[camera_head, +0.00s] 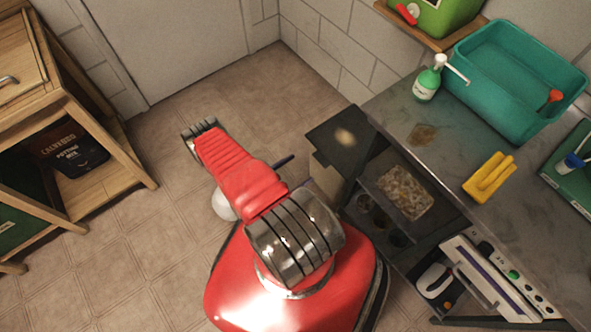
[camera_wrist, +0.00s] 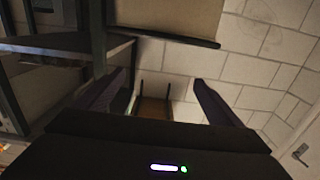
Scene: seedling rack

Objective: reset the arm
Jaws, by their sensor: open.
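My red arm (camera_head: 240,180) reaches from my red base toward the upper left in the head view, over bare floor. Its far end is a dark ridged part, and the fingers cannot be made out there. In the wrist view my gripper (camera_wrist: 158,86) has its two dark fingers spread apart. Nothing is held between them; a tiled wall and a narrow brown upright shape show beyond the gap.
A wooden shelf unit (camera_head: 122,180) with a dark potting-mix bag (camera_head: 75,152) stands left. A grey counter (camera_head: 440,138) at right holds a green tub (camera_head: 505,105), a soap bottle (camera_head: 428,82) and a yellow item (camera_head: 489,177). A dark open rack (camera_head: 365,228) stands close beside my base.

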